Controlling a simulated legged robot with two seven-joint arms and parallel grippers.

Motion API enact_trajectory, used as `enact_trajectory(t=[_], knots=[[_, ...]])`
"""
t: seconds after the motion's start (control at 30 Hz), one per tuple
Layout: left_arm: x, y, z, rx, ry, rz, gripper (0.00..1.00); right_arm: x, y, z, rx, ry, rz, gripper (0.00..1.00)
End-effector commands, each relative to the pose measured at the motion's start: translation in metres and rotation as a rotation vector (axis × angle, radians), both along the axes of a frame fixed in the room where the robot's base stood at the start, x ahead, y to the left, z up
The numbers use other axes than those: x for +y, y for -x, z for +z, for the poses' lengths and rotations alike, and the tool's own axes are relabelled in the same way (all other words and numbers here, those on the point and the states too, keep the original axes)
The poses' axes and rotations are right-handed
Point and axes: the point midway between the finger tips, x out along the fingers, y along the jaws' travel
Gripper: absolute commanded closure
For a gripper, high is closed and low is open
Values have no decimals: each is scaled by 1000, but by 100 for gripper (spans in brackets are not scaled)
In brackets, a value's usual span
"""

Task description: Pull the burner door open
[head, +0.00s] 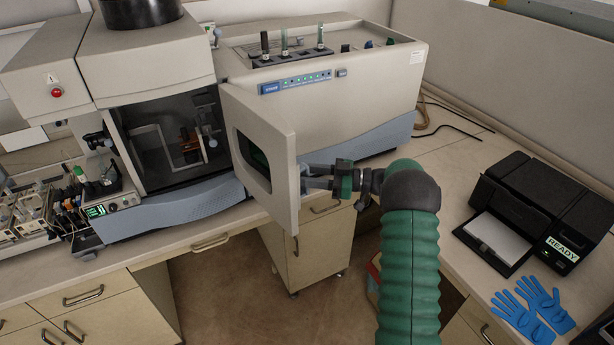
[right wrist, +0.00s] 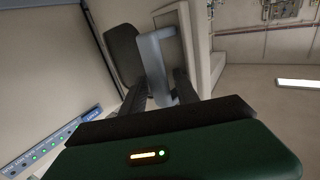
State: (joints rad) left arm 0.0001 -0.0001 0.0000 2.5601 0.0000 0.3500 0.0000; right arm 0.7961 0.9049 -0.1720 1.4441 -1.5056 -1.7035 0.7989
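The burner door (head: 262,150) is a beige panel with a dark window, on the front of the spectrometer (head: 165,150). It stands swung well out from the body, and the burner chamber (head: 172,145) is exposed to its left. My right gripper (head: 318,178) is at the door's outer edge. In the right wrist view, the grey-blue door handle (right wrist: 156,66) lies between the two dark fingers of my right gripper (right wrist: 163,92), which appear closed on it. The door (right wrist: 200,45) also shows there behind the handle. My left gripper is not in view.
A black printer (head: 535,210) marked READY and blue gloves (head: 533,305) lie on the right bench. Small knobs and tubes (head: 290,45) top the instrument. A drawer cabinet (head: 315,250) stands below the door. Open floor (head: 225,290) shows in front.

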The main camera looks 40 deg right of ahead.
Motion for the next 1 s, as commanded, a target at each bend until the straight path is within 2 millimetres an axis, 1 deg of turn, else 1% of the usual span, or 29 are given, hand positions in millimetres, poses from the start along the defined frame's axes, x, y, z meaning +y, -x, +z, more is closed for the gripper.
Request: enact_trajectory(t=[0.03,0.1,0.37,0.47,0.57,0.7,0.9,1.0], knots=[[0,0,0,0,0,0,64,-1,0,-1,1,0,-1,55],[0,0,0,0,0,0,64,-1,1,-1,2,1,-2,49],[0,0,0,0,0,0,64,-3,3,-2,3,1,-3,49],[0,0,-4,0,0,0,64,-8,8,-4,3,3,-5,49],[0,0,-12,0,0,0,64,-21,21,-6,3,3,-7,49],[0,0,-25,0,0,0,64,-48,50,-9,4,3,-8,49],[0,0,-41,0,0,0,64,-86,94,-9,4,3,-6,49],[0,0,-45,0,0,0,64,-100,110,-8,5,2,-5,49]])
